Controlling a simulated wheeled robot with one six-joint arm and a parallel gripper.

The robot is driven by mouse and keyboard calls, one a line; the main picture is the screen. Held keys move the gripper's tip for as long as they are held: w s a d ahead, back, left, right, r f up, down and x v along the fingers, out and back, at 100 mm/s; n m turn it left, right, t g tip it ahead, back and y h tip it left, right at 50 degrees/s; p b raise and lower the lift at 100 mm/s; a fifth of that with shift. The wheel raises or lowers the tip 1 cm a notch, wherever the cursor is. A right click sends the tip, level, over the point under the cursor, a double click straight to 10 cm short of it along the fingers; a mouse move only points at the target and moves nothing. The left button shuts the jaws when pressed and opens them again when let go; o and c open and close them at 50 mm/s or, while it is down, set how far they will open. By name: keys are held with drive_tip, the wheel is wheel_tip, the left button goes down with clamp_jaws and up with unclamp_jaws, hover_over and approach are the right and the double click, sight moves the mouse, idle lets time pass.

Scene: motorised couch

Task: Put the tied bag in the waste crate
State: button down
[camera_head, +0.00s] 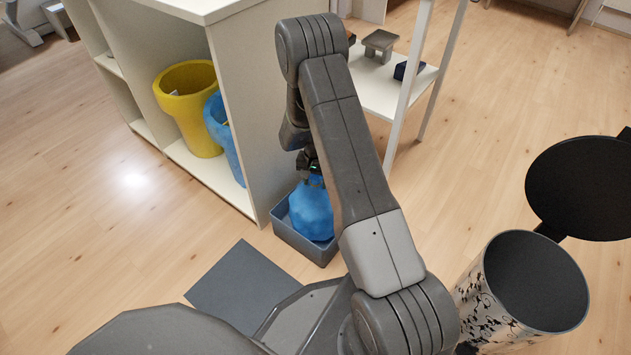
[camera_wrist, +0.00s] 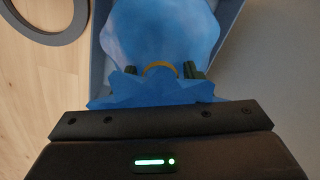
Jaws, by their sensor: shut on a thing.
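The tied bag (camera_head: 311,212) is a rounded blue bag, sitting inside the grey-blue waste crate (camera_head: 310,252) on the floor. In the wrist view, the bag (camera_wrist: 160,32) fills the upper middle, with a yellow tie (camera_wrist: 160,66) round its neck and its ruffled top towards me. The crate's wall (camera_wrist: 101,45) shows beside the bag in that view. My gripper (camera_head: 311,170) points down from above the crate. Its fingers (camera_wrist: 163,72) are shut on the bag's neck at the tie. My arm hides part of the crate's right side in the head view; whether the bag touches the crate's bottom is hidden.
A white rack (camera_head: 373,83) stands beyond. A patterned bin (camera_head: 490,312) with a black lid (camera_head: 585,190) stands at right.

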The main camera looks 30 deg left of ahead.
drive_tip(key=shift+f, duration=0.1)
drive_tip(key=c, duration=0.7)
unclamp_jaws()
wheel_tip(320, 180, up, 12)
drive_tip(key=p, duration=0.4)
